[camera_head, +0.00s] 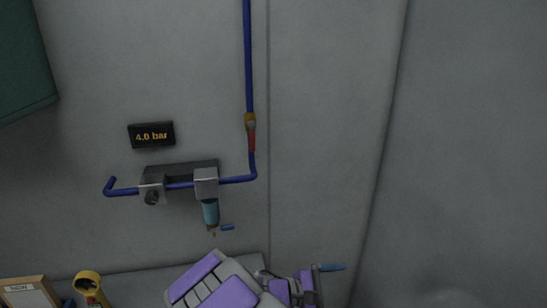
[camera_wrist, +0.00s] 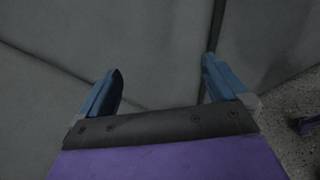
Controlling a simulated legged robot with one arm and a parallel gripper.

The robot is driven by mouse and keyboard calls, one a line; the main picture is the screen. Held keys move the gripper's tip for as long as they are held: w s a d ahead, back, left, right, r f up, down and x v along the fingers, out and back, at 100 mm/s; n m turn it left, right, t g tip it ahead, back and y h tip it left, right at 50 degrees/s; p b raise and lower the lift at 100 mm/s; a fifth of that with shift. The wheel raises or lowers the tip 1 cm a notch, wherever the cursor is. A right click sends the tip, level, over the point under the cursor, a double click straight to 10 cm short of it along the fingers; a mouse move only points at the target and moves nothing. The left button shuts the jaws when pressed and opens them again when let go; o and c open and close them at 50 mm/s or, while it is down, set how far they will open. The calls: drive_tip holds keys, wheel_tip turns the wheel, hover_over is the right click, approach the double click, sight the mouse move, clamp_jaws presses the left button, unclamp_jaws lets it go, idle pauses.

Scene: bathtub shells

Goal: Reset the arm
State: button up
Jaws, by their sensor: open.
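My gripper (camera_wrist: 160,88) shows in the wrist view with its two blue fingers spread wide apart. Nothing is between them, only grey wall behind. In the head view my purple and grey arm is at the bottom centre. A blue finger of my gripper (camera_head: 331,267) points to the right there; the rest of the gripper is partly hidden by the arm. The gripper is below and to the right of the wall pipe fitting and apart from it.
A blue pipe (camera_head: 249,60) runs down the grey wall to a regulator (camera_head: 206,183) with a teal bowl. A "4.0 bar" display (camera_head: 151,135) is above it. A yellow tool (camera_head: 88,284) and a framed box (camera_head: 30,291) are at the lower left. The right side is bare wall.

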drive_tip(key=s+d+r+m+g+y, duration=0.1)
drive_tip(key=s+d+m+g+y, duration=0.25)
drive_tip(key=s, duration=0.45)
drive_tip(key=s+d+r+m+g+y, duration=0.25)
drive_tip(key=s+d+m, duration=0.2)
drive_tip(key=s, duration=0.35)
drive_tip(key=s+a+m+y, duration=0.3)
drive_tip(key=s+a+y, duration=0.1)
drive_tip(key=s, duration=0.3)
drive_tip(key=s+a+m+t+y, duration=0.1)
drive_tip(key=s+a+m+y, duration=0.2)
drive_tip(key=s+a+y, duration=0.2)
drive_tip(key=shift+s+a, duration=0.3)
drive_tip(key=shift+s, duration=0.55)
drive_tip(key=shift+r, duration=0.1)
